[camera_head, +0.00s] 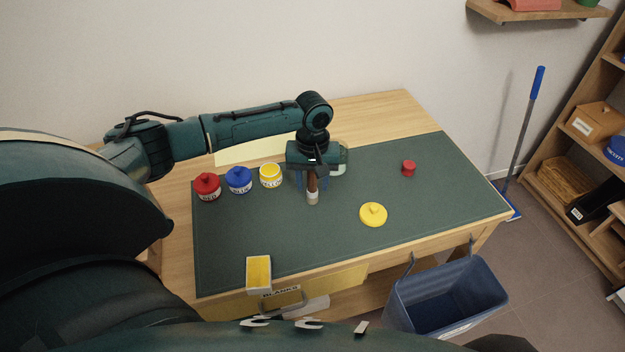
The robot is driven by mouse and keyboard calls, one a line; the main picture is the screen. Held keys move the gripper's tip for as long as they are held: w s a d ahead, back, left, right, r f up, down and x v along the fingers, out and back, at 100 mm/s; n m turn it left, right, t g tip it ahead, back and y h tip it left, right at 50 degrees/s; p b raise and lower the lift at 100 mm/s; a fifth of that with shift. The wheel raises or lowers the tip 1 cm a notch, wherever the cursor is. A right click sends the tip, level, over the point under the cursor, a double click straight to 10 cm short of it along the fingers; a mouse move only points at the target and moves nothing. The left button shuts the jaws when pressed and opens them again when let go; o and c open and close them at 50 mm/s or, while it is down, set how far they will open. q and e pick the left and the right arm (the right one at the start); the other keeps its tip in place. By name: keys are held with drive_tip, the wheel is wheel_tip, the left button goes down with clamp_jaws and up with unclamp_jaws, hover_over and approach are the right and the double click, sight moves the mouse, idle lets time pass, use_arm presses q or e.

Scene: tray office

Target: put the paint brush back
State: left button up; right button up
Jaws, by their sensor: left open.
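My left gripper (313,172) points down over the middle of the green mat. Its jaws are open. A brush-like thing with a brown handle and pale end (313,198) shows right below the gripper. Its upper part is hidden, and I cannot tell whether the fingers touch it. A pale jar (343,158) is partly hidden behind the gripper, with something blue beside the fingers. A red jar (207,187), a blue jar (239,180) and a yellow jar (270,175) stand in a row to the left. My right gripper is not in view.
A yellow lid-like disc (373,215) and a small red piece (408,168) rest on the mat (440,185). A small yellow-filled box (258,273) stands near the front edge, above a drawer labelled BLANKS. A blue bin (447,297) hangs at the desk front. The mat's right side is mostly free.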

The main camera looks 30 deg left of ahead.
use_arm(q)
wheel_tip(320, 180, up, 12)
drive_tip(key=shift+r, duration=0.15)
idle(0.7)
drive_tip(key=s+d+f+m+t+h, duration=0.1)
drive_tip(key=s+d+f+m, duration=0.3)
drive_tip(key=s+d+f, duration=0.25)
drive_tip(key=s+d+f+m+t+h, duration=0.1)
drive_tip(key=s+d+f+m, duration=0.2)
drive_tip(key=s+d+f, duration=0.35)
drive_tip(key=s+a+m+t+y, duration=0.1)
drive_tip(key=s+a+t+y, duration=0.15)
drive_tip(key=s, duration=0.95)
drive_tip(key=w+d+f+m+t+h+p, duration=0.1)
drive_tip(key=w+d+f+t+h+p, duration=0.1)
drive_tip(key=w+d+t+h+p, duration=0.1)
drive_tip(key=shift+w+d+f+t+h+p, duration=0.15)
drive_tip(key=shift+w+d+t+h+p, duration=0.25)
drive_tip(key=shift+w+d+t, duration=1.05)
